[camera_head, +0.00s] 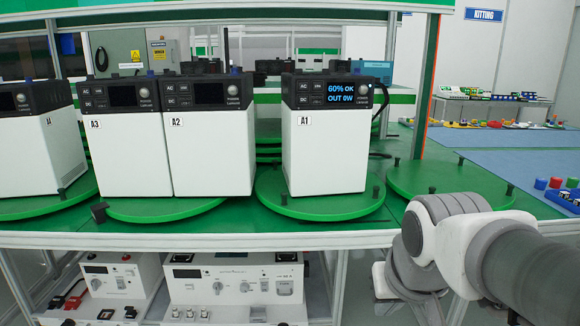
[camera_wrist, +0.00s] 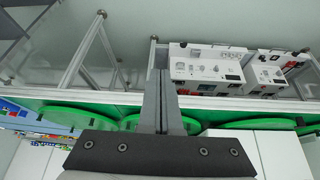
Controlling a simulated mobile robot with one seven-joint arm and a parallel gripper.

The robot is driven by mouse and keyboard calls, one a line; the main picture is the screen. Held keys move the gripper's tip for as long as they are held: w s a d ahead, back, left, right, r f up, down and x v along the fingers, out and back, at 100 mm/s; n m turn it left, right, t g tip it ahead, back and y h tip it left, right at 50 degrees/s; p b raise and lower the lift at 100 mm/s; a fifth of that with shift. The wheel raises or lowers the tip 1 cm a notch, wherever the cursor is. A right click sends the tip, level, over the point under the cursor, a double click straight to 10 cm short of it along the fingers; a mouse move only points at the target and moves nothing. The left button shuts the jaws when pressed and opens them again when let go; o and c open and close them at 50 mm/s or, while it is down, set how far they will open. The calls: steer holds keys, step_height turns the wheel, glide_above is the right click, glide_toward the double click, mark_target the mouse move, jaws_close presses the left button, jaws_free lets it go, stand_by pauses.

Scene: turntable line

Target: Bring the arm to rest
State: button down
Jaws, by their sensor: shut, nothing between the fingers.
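My arm (camera_head: 465,245) reaches in from the right edge of the head view, in front of the green workbench. Its links fold down near the bench's front edge, and my gripper cannot be made out there. In the wrist view my gripper (camera_wrist: 162,75) is shut, its two grey fingers side by side with nothing between them. The wrist picture looks upside down: the bench's green edge crosses the middle and the lower shelf's units are above it. The fingers show in front of the bench, and I see no contact.
White power units A1 (camera_head: 325,145), A2 (camera_head: 210,140) and A3 (camera_head: 120,150) stand on green turntables. A1's screen reads "60% OK OUT 0W". The right turntable (camera_head: 440,184) is empty. White instruments (camera_head: 235,284) sit on the lower shelf. A blue mat (camera_head: 500,165) lies at right.

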steer(key=s+r+p, duration=0.1)
steer(key=s+p, duration=0.1)
steer(key=s, duration=0.6)
step_height(320, 180, up, 26)
steer(key=p, duration=2.5)
steer(key=shift+w+f, duration=0.2)
steer(key=shift+w, duration=0.15)
steer(key=shift+a, duration=0.1)
